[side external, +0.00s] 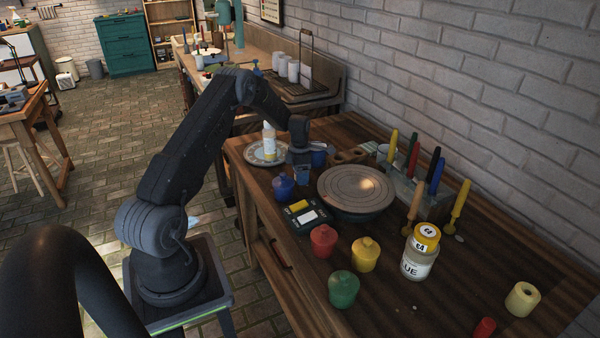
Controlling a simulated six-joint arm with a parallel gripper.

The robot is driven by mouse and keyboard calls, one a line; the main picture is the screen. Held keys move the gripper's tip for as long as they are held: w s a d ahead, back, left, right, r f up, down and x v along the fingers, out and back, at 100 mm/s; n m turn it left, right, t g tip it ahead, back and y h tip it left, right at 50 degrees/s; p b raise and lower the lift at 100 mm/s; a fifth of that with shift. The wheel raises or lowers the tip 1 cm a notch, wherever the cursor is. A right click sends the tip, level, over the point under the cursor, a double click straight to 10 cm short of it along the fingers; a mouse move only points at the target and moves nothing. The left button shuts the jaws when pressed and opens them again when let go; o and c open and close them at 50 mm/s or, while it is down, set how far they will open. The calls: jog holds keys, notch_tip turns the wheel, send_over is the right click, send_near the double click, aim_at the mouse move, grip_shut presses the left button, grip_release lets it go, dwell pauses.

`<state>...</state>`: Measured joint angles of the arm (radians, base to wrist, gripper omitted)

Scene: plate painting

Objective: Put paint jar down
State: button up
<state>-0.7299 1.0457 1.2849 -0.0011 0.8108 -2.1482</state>
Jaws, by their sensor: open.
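Several lidded paint jars stand upright on the wooden table (480,262): a blue one (283,187), a red one (323,241), a yellow one (365,254) and a green one (343,289). My gripper (301,168) is low over the far left part of the table, open, behind and slightly right of the blue jar. It appears apart from that jar. A small grey-blue item shows right under it; I cannot tell what it is or whether the fingers touch it. A dark blue cup (318,156) is close to the gripper's right side. The fingertips are too small to see clearly.
A plate (255,158) bearing a white bottle (269,141) is left of the gripper.

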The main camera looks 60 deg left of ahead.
notch_tip(320, 180, up, 12)
jog(key=shift+r, duration=0.15)
jog(key=s+d+r+m+t+y, duration=0.1)
jog(key=s+d+r+m, duration=0.2)
jog(key=d+r+m, duration=0.7)
jog(key=s+d+r+m+t, duration=0.2)
jog(key=d+r+m, duration=0.5)
jog(key=d, duration=0.6)
jog(key=s+d+r+m+t+h, duration=0.1)
jog(key=s+d+m+t, duration=0.1)
jog(key=s+d+m, duration=1.2)
jog(key=shift+s+d+r+m+t, duration=0.25)
jog(key=shift+s+m, duration=0.75)
jog(key=shift+s, duration=1.2)
